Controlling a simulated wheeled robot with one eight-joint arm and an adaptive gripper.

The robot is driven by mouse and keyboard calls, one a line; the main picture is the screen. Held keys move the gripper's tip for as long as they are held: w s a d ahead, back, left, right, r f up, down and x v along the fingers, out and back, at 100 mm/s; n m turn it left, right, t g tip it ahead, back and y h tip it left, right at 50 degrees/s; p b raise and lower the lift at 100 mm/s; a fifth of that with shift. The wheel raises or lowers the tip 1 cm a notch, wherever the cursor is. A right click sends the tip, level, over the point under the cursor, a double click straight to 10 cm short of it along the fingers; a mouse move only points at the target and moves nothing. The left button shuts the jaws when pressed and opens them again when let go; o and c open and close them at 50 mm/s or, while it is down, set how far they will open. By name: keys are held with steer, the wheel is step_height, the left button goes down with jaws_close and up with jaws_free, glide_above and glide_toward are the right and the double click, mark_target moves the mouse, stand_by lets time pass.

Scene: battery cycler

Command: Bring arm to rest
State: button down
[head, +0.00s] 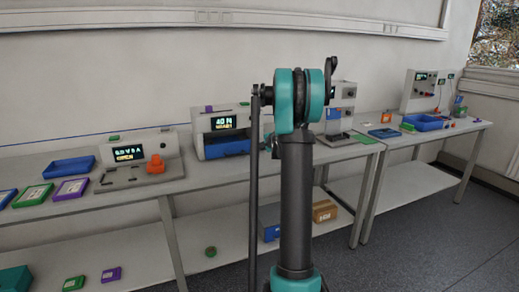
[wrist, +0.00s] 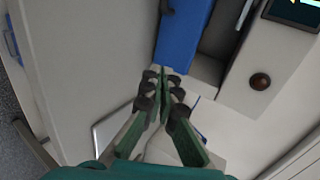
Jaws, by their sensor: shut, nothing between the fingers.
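My gripper (wrist: 162,75) shows in the wrist view with its green fingertips together and nothing between them. Beyond the fingertips are a blue panel (wrist: 183,35) and a pale bench surface (wrist: 90,60). A machine with a dark display and a round brown knob (wrist: 260,81) stands to the right. In the head view my dark arm with teal joints rises upright in the middle. The gripper itself cannot be made out there, and my arm covers part of the bench behind it.
Benches (head: 125,203) run along the wall. On them stand a machine with an orange part (head: 155,166), a machine with a blue front (head: 227,144), and a blue tray (head: 425,122) at the right. Boxes (head: 324,211) lie on the lower shelf. Open floor (head: 425,240) is at the right.

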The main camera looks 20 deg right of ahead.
steer(key=s+a+f+n+g+y, duration=0.15)
steer(key=s+a+n, duration=0.25)
steer(key=s+a, duration=0.6)
steer(key=s+a+f+n+g, duration=0.2)
steer(key=s+a+n, duration=0.4)
steer(key=s, duration=0.8)
steer(key=s+a+f+n+g, duration=0.1)
steer(key=s+a+f+n, duration=0.1)
steer(key=s, duration=0.6)
steer(key=s+a+f+n+g+h, duration=0.1)
steer(key=s+a+f+n+g, duration=0.1)
steer(key=s+f, duration=0.3)
steer(key=s+a+f+n+g+h, duration=0.1)
steer(key=s+a+f+n, duration=0.1)
steer(key=s, duration=1.1)
steer(key=shift+s+f+n, duration=0.15)
steer(key=shift+f+n, duration=0.6)
steer(key=shift+n, duration=0.05)
